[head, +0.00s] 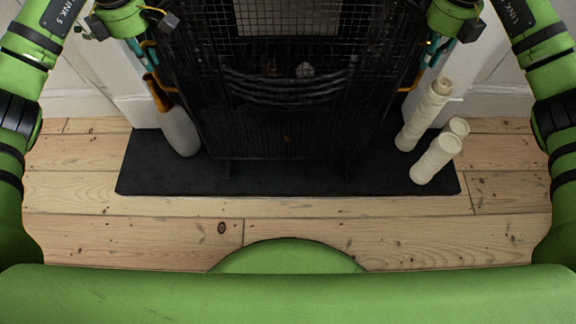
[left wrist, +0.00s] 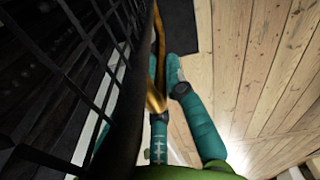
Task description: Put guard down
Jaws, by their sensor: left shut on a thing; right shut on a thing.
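The guard (head: 285,135) is a black mesh fireguard in front of the fireplace, in the middle of the head view. It has brass-coloured side handles, one showing at its right side (head: 416,78). My left gripper (head: 146,62) is shut on the guard's left handle. The left wrist view shows the teal fingers around the brass handle (left wrist: 156,98), with the dark mesh (left wrist: 60,70) to their left. My right gripper (head: 432,55) is shut on the guard's right side. The guard's lower edge is over the black hearth (head: 290,183); I cannot tell whether its feet touch it.
A pale grey bottle-shaped vase (head: 179,132) stands on the hearth's left end, close to the guard. Several cream candle-like pillars (head: 437,160) stand on the right end. Bare floorboards (head: 150,235) lie in front of the hearth and are clear.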

